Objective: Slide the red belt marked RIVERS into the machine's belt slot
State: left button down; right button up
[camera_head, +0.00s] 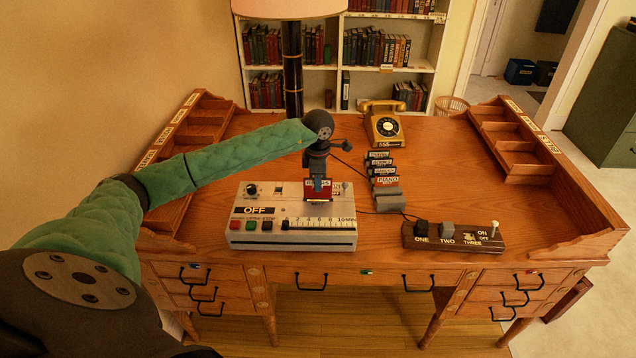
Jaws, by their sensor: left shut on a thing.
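The machine (291,240) is a pale box on the desk, with an OFF label, coloured buttons and a row of keys. My left gripper (318,178) is above its middle, pointing down. It is shut on the red belt (319,193), whose pale label is partly covered by the fingers. The belt stands upright at the machine's top, behind the row of keys. I cannot tell whether its lower edge is in the belt slot or just over it; the slot is hidden. My right gripper is out of view.
A rack of labelled belts (386,181) stands right of the machine. In front of it is a switch box (453,238) marked ONE, TWO, THREE. A yellow telephone (383,128) and a lamp (292,70) stand behind. Raised compartments line both sides of the desk (540,215).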

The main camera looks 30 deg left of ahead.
aim_at(318, 197)
pick_arm(q)
jog(key=shift+b, duration=0.35)
dwell(0.9)
jog(key=shift+f+b, duration=1.85)
jog(key=shift+f, duration=0.55)
jog(key=c, duration=1.4)
grip_release()
jog(key=shift+r, duration=0.1)
notch_tip(318, 197, up, 6)
jog(key=shift+r+b, duration=0.15)
jog(key=shift+b, duration=0.85)
jog(key=shift+r, duration=0.75)
